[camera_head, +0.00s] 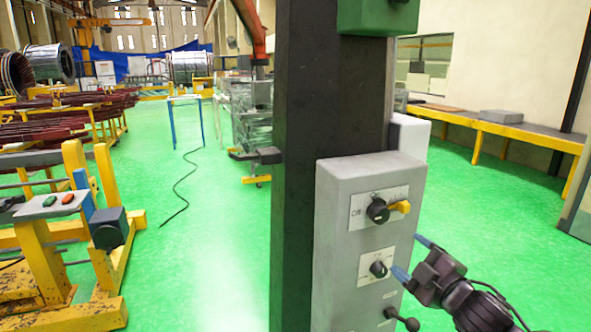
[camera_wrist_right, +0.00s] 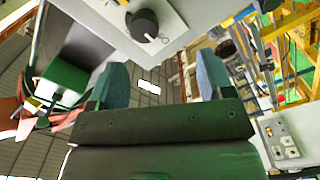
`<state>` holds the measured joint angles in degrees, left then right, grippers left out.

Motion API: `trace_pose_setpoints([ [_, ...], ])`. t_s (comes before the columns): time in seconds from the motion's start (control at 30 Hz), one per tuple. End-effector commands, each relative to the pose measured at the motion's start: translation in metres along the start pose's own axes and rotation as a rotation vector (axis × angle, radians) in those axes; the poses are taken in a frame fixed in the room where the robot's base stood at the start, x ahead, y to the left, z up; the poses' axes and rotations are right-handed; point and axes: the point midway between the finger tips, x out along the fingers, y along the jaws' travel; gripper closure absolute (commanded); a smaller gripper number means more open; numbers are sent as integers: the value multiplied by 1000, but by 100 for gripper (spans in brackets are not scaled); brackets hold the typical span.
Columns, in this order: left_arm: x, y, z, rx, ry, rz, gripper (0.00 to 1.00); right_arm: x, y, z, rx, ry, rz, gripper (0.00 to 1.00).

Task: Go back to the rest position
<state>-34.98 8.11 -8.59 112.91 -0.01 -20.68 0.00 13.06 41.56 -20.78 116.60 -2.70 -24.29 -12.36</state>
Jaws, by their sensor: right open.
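My right gripper (camera_head: 411,258) is beside the right edge of a grey control box (camera_head: 345,225) fixed to a dark column. It is open, with two blue fingertips apart and nothing between them. The fingertips also show in the right wrist view (camera_wrist_right: 158,85). The box has an upper black rotary switch (camera_head: 377,211) with a yellow tab, and a lower black knob (camera_head: 378,268) close to the left of the lower fingertip. In the right wrist view a black knob (camera_wrist_right: 145,25) lies ahead of the fingers. My left gripper is not in view.
The dark column (camera_head: 325,100) stands in the middle, with a green box (camera_head: 377,16) at its top. A yellow-framed bench (camera_head: 500,128) stands at the right. Yellow machine frames (camera_head: 45,255) are at the left. A black cable (camera_head: 181,187) lies on the open green floor.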

Motion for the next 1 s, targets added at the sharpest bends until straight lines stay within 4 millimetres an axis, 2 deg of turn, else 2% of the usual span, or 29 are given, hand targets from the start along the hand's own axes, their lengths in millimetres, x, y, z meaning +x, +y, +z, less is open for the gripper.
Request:
trace_pose_setpoints([
  [0.03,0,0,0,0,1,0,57,-5,-13,8,66,-17,-5,26],
  [0.17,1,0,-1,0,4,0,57,-22,-46,27,235,-66,-12,26],
  [0.27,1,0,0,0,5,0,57,-41,-79,46,381,-122,-16,26],
  [0.47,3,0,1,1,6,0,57,-97,-153,84,653,-276,-8,26],
  [0.6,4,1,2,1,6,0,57,-146,-204,106,792,-402,5,26],
  [0.8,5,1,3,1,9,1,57,-218,-265,123,925,-580,20,26],
  [0.9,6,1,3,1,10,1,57,-245,-285,124,962,-640,21,26],
  [1.0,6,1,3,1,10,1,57,-262,-298,124,981,-676,16,26],
])
